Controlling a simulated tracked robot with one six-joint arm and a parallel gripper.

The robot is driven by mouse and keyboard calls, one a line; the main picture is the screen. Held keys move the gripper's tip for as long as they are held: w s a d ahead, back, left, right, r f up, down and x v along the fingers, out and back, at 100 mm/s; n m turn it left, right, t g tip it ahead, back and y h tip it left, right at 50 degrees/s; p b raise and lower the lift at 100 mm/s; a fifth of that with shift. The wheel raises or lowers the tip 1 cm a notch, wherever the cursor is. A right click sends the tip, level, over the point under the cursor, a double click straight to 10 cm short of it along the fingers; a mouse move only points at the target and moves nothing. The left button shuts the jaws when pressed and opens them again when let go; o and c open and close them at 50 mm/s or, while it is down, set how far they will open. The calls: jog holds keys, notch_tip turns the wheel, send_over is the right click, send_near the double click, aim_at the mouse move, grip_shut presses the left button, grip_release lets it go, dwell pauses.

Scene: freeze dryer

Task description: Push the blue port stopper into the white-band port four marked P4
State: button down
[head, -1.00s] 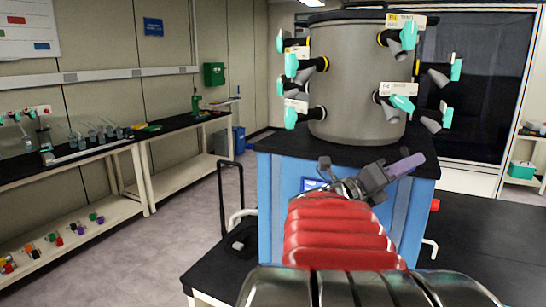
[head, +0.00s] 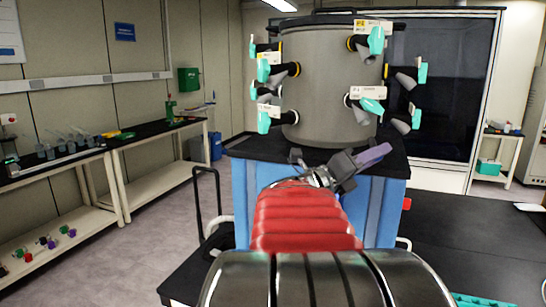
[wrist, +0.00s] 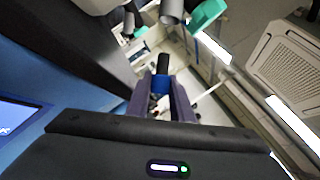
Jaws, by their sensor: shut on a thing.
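My gripper (head: 372,156), with purple fingers, is held in front of the grey drum chamber (head: 325,85), below its lower ports. In the wrist view the fingers (wrist: 160,104) are shut on the blue port stopper (wrist: 161,84), whose black end (wrist: 163,63) points away from the gripper. The stopper is hard to make out in the head view. Black ports with teal-handled valves ring the drum, some with yellow bands. A lower front port (head: 349,100) has a pale band and a white tag (head: 368,92); I cannot read its marking. The stopper is apart from the ports.
The drum stands on a blue cabinet (head: 378,210) with a black top. A black bench (head: 470,225) extends at right. Shelved side tables (head: 165,137) line the left wall. A dark glass panel (head: 440,70) stands behind the drum. Floor is free at left.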

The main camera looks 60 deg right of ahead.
aim_at(371, 143)
jog(key=shift+w+d+r, duration=0.85)
jog(key=shift+d+r, duration=0.05)
jog(key=shift+r, duration=0.2)
jog(key=shift+w+d+r, duration=0.5)
jog(key=shift+r, duration=0.15)
jog(key=shift+w+d+r, duration=0.45)
jog(key=shift+r, duration=0.2)
dwell(2.6)
jog(key=c, duration=1.5)
grip_release()
jog(key=shift+a, duration=0.15)
jog(key=v, duration=1.3)
jog(key=shift+w+a+f, duration=0.15)
jog(key=shift+a+f, duration=0.1)
jog(key=shift+v, duration=3.5)
